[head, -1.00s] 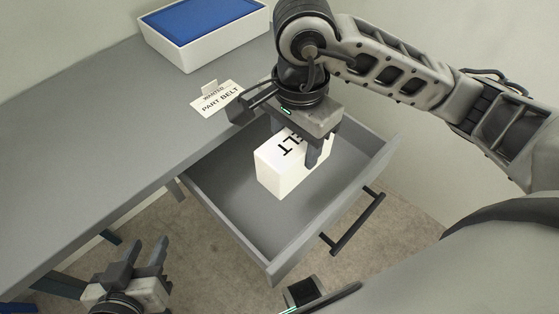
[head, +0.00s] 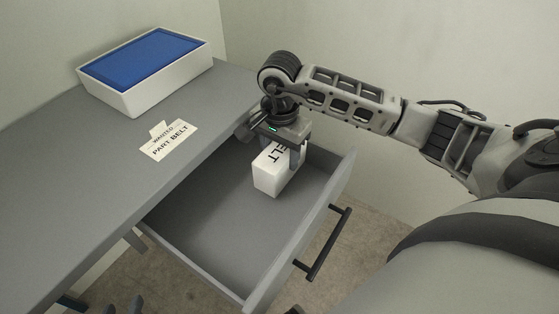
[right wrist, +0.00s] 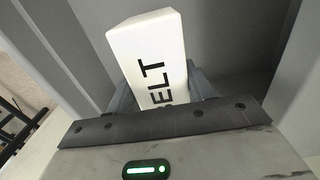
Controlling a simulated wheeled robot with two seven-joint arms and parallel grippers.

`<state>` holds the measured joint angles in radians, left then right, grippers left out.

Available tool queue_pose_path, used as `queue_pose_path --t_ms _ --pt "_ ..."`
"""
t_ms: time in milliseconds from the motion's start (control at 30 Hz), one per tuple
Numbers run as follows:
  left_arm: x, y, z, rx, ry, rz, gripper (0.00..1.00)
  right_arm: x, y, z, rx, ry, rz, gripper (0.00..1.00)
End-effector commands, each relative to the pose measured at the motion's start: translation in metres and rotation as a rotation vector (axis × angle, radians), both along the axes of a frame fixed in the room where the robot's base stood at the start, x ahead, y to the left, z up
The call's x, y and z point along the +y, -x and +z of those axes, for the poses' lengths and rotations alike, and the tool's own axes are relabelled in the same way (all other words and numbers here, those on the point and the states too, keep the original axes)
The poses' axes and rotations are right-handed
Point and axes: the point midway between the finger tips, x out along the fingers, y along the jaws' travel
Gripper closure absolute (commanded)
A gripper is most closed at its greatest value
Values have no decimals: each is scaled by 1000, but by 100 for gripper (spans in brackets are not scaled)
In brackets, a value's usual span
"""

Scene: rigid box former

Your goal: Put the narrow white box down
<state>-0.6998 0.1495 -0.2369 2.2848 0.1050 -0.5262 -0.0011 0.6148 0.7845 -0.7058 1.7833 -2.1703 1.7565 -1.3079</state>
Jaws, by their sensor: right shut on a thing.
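The narrow white box (head: 268,178) has black lettering ending in "ELT" on its top. It is in the open drawer (head: 220,235), towards the drawer's back end; I cannot tell whether its base touches the drawer floor. My right gripper (head: 283,150) is shut on the box from above. In the right wrist view the box (right wrist: 150,55) sits between the two fingers (right wrist: 160,90), its far end sticking out beyond them. My left gripper (head: 125,306) barely shows at the bottom edge, only its fingertips.
The grey desk (head: 75,180) lies left of the drawer. On it are a white box with a blue top (head: 145,70) and a card reading "WANTED PART BELT" (head: 168,141). The drawer's front has a black handle (head: 325,245). The near part of the drawer floor is bare.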

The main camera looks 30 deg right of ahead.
Motion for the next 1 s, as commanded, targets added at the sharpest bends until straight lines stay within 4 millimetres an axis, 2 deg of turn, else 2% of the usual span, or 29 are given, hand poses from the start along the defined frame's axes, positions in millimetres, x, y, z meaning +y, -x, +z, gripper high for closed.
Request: queue_pose_path --t_ms 33,133,567,600,667,700,1000 --pt "0 0 -3 5 0 -1 64 3 2 -11 6 -5 2 76" --pt "-1 0 -7 15 -1 -3 64 2 2 -24 5 -4 2 76" --pt "-1 -2 -11 13 -3 -6 64 2 1 -28 1 -2 3 76" --pt "-1 -2 -11 15 -3 -8 64 2 1 -29 2 -1 3 45" --pt "-1 -3 -10 14 -4 -8 64 2 1 -28 2 -2 3 28" --pt "-1 -2 -10 14 -4 -9 64 2 1 -28 2 -2 3 26" --pt "-1 -3 -8 14 -6 -9 64 2 2 -26 2 -2 3 26"
